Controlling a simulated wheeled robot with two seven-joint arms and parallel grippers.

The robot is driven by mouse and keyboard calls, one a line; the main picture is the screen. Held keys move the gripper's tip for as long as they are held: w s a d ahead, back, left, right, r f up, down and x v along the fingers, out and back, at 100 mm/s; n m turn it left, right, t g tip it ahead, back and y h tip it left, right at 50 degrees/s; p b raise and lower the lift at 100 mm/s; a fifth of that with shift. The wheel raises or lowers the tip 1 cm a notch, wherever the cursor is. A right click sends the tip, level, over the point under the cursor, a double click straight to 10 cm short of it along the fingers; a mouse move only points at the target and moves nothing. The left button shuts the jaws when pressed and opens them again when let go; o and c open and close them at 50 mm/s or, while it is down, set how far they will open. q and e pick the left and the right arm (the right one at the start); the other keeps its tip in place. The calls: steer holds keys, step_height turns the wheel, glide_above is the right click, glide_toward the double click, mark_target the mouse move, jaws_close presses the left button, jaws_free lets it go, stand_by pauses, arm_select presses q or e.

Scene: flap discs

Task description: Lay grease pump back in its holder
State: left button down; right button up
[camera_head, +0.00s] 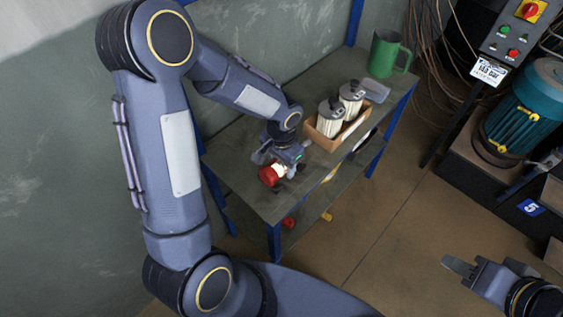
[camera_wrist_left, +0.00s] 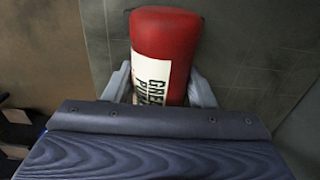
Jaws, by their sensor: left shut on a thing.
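The grease pump (camera_head: 269,175) is a red cylinder with a white label; in the left wrist view its red body (camera_wrist_left: 165,35) and part of the printed label show between the fingers. My left gripper (camera_head: 279,163) is shut on it, one finger on each side, over the near part of the workbench. In the head view I cannot tell whether the pump touches the bench top. A tan open box (camera_head: 311,132) holding two white canisters with dark tops stands to the right; I cannot tell whether it is the holder. My right gripper (camera_head: 477,264) is open and empty at the lower right.
The bench (camera_head: 232,166) has blue legs and a lower shelf with red and yellow items. A green mug (camera_head: 383,56) stands at its far end. A control panel (camera_head: 513,28) and a teal motor (camera_head: 527,110) are at the right. Bare bench top lies left of the pump.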

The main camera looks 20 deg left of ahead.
arm_select(q)
steer(key=shift+f+b, duration=0.4)
steer(key=shift+f, duration=0.05)
steer(key=c, duration=0.5)
jaws_free()
step_height(320, 180, up, 8)
steer(key=shift+f+p, duration=0.1)
steer(key=shift+p, duration=0.2)
steer(key=shift+s+r, duration=0.15)
steer(key=shift+r, duration=0.2)
steer(key=s+r+n+t+h, duration=0.1)
steer(key=s+r, duration=0.3)
steer(key=s, duration=0.2)
steer(key=s+r+n+t+h+p, duration=0.1)
steer(key=s+r+n+t, duration=0.1)
steer(key=s+r, duration=0.2)
steer(key=s+r+n+t+h, duration=0.2)
steer(key=s+r, duration=0.2)
steer(key=s, duration=0.3)
steer(key=shift+s+a+p, duration=0.3)
steer(key=shift+s+p, duration=0.05)
steer(key=shift+p, duration=0.05)
